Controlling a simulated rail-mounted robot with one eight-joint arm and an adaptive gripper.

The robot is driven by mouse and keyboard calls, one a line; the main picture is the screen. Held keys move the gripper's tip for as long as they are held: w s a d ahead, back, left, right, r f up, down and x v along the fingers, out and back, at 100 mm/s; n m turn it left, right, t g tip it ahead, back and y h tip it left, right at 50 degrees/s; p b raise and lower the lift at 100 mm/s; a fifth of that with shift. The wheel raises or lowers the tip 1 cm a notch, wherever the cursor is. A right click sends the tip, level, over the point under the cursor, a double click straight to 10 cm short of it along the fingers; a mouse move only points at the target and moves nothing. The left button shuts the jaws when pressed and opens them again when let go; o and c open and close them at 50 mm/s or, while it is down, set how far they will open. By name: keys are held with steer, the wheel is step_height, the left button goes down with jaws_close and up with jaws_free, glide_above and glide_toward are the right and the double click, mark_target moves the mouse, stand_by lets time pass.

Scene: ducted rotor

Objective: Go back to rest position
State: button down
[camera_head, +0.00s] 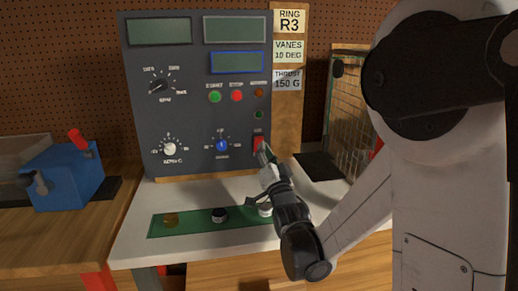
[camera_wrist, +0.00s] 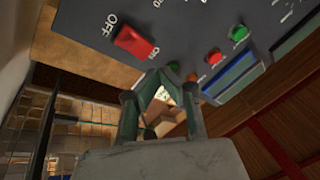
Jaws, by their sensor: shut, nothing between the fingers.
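My gripper (camera_head: 264,158) is shut and empty, its tips in front of the lower right of the grey control panel (camera_head: 190,115). The red power switch (camera_head: 258,141) is right by the tips in the head view; I cannot tell there whether they touch. In the wrist view my gripper (camera_wrist: 160,76) shows its fingers drawn together, with the red switch (camera_wrist: 134,41) up and to the left, marked OFF and ON, and a visible gap between them. My arm fills the right of the head view.
A green strip (camera_head: 190,221) with several small knob-like parts lies on the white bench below my gripper. A blue device (camera_head: 64,175) with a red handle stands at left. A wire-mesh cage (camera_head: 350,115) stands right of the panel. Paper labels (camera_head: 289,50) hang beside the panel.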

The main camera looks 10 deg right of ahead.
steer(key=shift+s+r, duration=0.15)
steer(key=shift+s, duration=0.3)
steer(key=shift+r, duration=0.1)
steer(key=s+f+n+g+p, duration=0.1)
steer(key=s+g, duration=0.4)
steer(key=s, duration=0.6)
steer(key=s+f+n+g+p, duration=0.2)
steer(key=s+n+g+p, duration=0.1)
steer(key=s, duration=0.8)
steer(key=s+f+n+g+p, duration=0.2)
steer(key=s+n+g, duration=0.1)
steer(key=s+g, duration=0.4)
steer(key=s, duration=0.3)
steer(key=shift+s+n, duration=0.3)
steer(key=shift+s, duration=0.1)
